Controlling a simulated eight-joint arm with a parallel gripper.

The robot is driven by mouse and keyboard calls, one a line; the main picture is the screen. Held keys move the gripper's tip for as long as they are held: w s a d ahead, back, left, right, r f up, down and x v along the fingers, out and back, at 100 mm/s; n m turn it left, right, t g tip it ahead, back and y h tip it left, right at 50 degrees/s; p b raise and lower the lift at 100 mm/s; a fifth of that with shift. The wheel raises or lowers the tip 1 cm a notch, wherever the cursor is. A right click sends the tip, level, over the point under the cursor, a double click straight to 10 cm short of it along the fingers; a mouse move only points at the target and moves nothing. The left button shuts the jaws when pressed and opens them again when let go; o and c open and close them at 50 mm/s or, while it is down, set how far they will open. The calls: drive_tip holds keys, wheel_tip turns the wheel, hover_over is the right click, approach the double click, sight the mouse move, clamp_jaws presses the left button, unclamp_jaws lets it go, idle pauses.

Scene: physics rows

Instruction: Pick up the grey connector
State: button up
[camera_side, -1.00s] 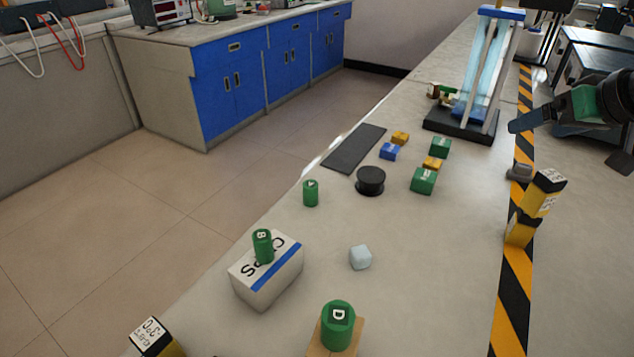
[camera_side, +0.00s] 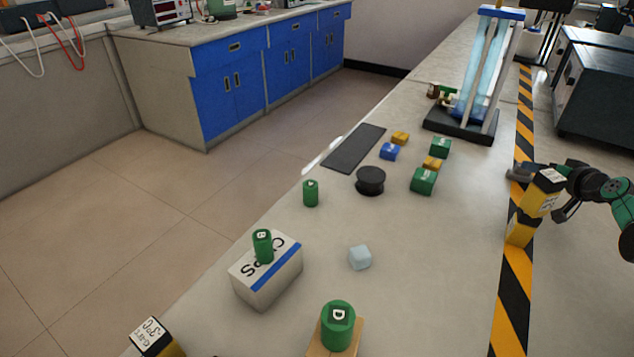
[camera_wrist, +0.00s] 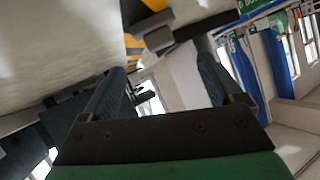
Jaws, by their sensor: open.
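A dark grey piece (camera_wrist: 150,22), which looks like the connector, shows beyond the fingertips. I cannot tell whether the fingers touch it.
Yellow and black blocks (camera_side: 533,208) stand close in front of my gripper. A green cylinder marked D (camera_side: 338,325), a white box (camera_side: 268,278), a pale cube (camera_side: 360,257) and a black disc (camera_side: 371,180) are farther left. The bench between is clear.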

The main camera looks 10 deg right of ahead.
sight(522, 172)
drive_tip(key=shift+x, duration=2.75)
clamp_jaws()
